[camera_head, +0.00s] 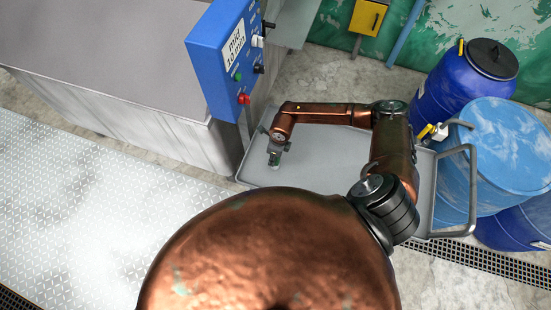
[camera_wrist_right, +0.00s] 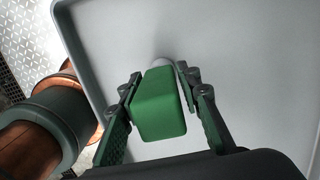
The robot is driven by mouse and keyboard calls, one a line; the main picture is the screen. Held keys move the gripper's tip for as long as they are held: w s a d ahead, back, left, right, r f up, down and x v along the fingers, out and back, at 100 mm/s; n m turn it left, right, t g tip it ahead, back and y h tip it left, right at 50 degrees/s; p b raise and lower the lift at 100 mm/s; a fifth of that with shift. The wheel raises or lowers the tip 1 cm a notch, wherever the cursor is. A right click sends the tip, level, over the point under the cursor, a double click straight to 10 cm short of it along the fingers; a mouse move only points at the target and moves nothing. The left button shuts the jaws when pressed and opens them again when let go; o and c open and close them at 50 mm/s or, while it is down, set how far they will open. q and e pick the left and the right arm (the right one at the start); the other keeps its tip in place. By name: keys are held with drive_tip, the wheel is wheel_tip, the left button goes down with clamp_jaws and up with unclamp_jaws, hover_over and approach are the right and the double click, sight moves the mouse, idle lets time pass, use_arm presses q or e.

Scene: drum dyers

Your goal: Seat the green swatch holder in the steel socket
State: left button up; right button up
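The green swatch holder (camera_wrist_right: 160,108) is a green block between the two fingers of my right gripper (camera_wrist_right: 163,76) in the right wrist view. The fingers lie close along both its sides and appear shut on it. A pale grey round piece (camera_wrist_right: 163,62) shows just past the block's far end; I cannot tell whether it is part of the holder or the steel socket. In the head view my right gripper (camera_head: 275,154) points down over the grey tray, with a small green and pale piece at its tip. I cannot make out the steel socket for certain. My left gripper is not in view.
The grey tray (camera_head: 325,178) has a raised rim and a tube handle at its right. A blue control box (camera_head: 222,60) on a metal vat stands close at its left. Blue drums (camera_head: 480,75) stand at the right. Most of the tray is bare.

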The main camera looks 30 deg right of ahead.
clamp_jaws()
drive_tip(key=shift+r, duration=0.1)
